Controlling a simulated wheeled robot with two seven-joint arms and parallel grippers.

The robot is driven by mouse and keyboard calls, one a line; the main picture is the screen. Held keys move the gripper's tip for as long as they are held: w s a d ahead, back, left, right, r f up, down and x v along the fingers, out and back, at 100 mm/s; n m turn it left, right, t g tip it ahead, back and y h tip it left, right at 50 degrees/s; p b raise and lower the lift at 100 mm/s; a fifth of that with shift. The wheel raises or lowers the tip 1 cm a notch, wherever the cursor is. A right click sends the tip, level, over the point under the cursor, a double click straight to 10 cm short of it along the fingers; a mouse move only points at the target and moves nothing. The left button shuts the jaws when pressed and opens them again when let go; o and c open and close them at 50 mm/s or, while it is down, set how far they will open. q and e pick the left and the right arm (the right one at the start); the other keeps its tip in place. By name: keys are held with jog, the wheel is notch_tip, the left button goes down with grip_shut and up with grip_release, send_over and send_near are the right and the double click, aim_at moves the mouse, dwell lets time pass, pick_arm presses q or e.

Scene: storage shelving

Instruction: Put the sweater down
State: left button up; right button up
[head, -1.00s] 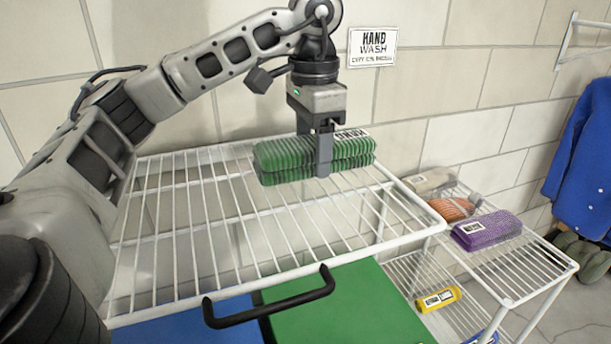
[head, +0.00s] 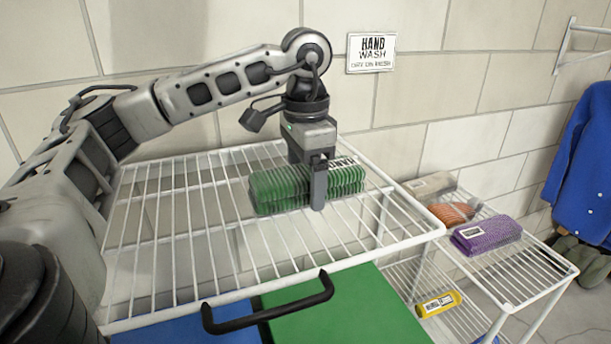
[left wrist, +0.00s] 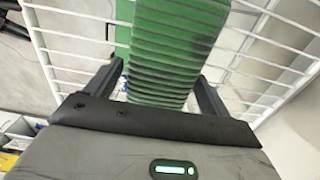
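The sweater (head: 282,191) is a green, ribbed, folded bundle at the right part of the upper wire shelf (head: 190,245). My left gripper (head: 319,190) points down over it, with one finger across its near side. In the left wrist view the green ribbed sweater (left wrist: 165,60) lies between the two fingers, whose tips meet its sides. The gripper looks shut on it. The sweater is at or very close to the wires; I cannot tell whether it fully rests on them. My right gripper is not in view.
A lower wire rack on the right holds a purple folded item (head: 487,236), an orange one (head: 453,213) and a beige one (head: 432,186). A yellow item (head: 438,304) lies below. The upper shelf's left and front are clear. A black handle (head: 268,313) is in front.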

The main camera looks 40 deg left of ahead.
aim_at(306, 171)
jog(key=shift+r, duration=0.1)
pick_arm(q)
jog(key=shift+r, duration=0.3)
notch_tip(306, 171, up, 12)
jog(key=p, duration=0.3)
jog(key=shift+f+p, duration=0.15)
jog(key=shift+p, duration=0.25)
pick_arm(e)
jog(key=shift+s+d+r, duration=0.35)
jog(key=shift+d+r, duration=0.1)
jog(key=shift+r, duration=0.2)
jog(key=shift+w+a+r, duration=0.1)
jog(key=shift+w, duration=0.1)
